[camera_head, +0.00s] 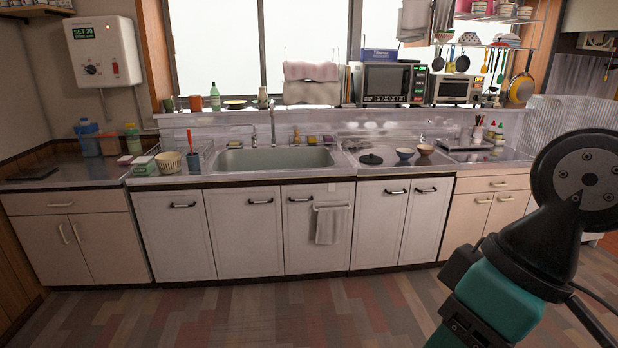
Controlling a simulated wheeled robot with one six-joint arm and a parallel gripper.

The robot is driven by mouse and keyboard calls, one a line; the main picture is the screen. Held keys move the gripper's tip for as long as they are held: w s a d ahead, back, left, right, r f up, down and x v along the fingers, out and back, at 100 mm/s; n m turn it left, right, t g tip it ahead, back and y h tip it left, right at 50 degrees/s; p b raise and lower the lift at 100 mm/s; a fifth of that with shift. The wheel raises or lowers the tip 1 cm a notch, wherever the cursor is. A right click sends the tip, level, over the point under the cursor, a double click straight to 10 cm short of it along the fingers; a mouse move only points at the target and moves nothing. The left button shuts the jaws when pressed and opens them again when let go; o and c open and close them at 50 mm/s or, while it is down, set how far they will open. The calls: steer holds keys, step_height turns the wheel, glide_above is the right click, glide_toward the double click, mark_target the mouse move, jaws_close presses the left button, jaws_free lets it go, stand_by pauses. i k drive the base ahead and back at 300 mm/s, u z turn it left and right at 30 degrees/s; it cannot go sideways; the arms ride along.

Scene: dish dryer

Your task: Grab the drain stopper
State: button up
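A black, round, flat thing with a small raised knob (371,159) lies on the metal counter right of the sink. It may be the drain stopper, but it is too small to be sure. The steel sink (275,160) is sunk into the counter, and its drain is hidden from this angle. Part of my arm shows at the right edge, in front of the right-hand cabinets. My gripper is not in view.
A faucet (272,122) rises behind the sink. A towel (331,224) hangs on a cabinet door. The floor (250,315) before the cabinets is clear.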

mark_target(370, 157)
steer(key=i, duration=2.05)
steer(key=z, duration=0.3)
steer(key=i, duration=1.5)
steer(key=z, duration=0.15)
